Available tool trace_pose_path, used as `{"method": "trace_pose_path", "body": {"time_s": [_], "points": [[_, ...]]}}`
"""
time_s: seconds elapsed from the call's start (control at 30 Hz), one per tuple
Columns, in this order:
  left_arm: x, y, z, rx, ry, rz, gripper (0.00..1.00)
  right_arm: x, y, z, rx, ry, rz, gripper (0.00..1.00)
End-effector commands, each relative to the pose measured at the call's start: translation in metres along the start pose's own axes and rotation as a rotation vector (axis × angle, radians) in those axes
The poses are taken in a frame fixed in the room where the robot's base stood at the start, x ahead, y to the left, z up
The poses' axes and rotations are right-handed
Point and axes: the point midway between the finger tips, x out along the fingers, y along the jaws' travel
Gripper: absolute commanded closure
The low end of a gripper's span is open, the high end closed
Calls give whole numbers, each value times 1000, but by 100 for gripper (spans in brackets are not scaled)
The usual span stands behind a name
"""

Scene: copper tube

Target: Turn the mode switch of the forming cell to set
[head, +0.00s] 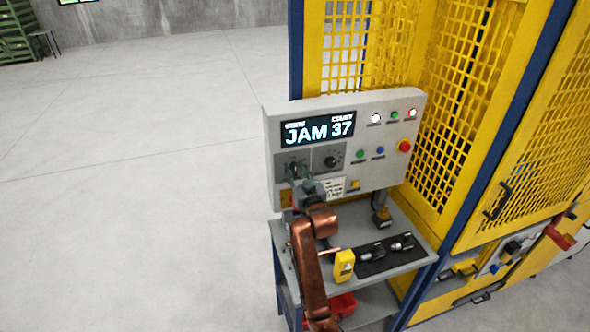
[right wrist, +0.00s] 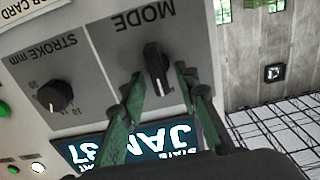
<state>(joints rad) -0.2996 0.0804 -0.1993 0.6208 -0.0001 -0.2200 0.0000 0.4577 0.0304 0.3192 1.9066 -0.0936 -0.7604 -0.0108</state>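The mode switch (right wrist: 156,66) is a black knob on a dark grey plate marked MODE, upside down in the right wrist view. Its white mark points toward the display. My right gripper (right wrist: 158,79) is open, with one green finger on each side of the knob and visible gaps between. In the head view my right gripper (head: 296,172) is at the lower left of the control panel (head: 380,170) and mostly hides the switch. The display (head: 317,130) reads JAM 37. My left gripper is not in view.
A stroke dial (head: 331,161) sits right beside the mode plate. A red button (head: 404,146) and small lights are further right. Below, a shelf holds a yellow device (head: 344,265), a dark mat (head: 372,266) with tools and a drill (head: 381,214). Yellow mesh guarding (head: 455,90) stands behind.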

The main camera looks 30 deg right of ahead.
Motion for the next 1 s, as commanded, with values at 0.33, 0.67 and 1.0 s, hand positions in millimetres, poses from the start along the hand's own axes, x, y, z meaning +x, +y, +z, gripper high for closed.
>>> {"method": "trace_pose_path", "body": {"time_s": [0.33, 0.67, 1.0], "points": [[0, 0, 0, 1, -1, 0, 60, 0, 0, 0, 0, 0, 0, 82], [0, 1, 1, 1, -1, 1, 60, 0, 0, 0, 1, 0, 0, 100], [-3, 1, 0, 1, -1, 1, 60, 0, 0, 0, 19, -1, -1, 100]]}}
